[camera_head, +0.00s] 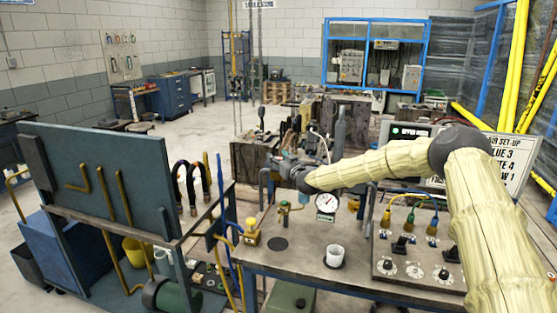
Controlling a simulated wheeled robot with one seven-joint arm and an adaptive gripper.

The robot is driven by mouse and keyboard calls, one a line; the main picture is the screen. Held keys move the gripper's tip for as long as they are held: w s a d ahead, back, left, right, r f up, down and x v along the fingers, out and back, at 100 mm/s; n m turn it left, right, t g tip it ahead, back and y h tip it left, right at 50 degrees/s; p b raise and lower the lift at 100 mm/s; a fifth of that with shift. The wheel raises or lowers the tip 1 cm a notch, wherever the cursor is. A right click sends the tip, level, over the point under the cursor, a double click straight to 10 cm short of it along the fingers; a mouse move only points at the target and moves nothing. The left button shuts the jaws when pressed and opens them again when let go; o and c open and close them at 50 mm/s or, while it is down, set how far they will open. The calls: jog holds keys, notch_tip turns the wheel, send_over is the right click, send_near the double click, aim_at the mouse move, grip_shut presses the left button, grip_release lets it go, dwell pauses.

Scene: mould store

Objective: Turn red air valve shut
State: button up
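My arm reaches in from the right, and my gripper (284,170) is over the back left part of the workbench (300,252). It is small and dark against the clutter, and its fingers cannot be made out clearly. I cannot pick out a red valve; it may be hidden behind my gripper or arm. A round white gauge (326,202) stands just below the gripper's wrist. A small brass and green fitting (284,212) is below the gripper, apart from it. A yellow-topped fitting (250,236) stands at the bench's left edge.
A white cup (335,254) stands on the bench. A control panel (420,262) with black knobs and coloured connectors is to the right. A set-up sign (508,160) is partly hidden by my arm. A blue-grey panel rack (95,180) with pipes stands at the left.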

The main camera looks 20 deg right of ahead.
jog(key=c, duration=0.9)
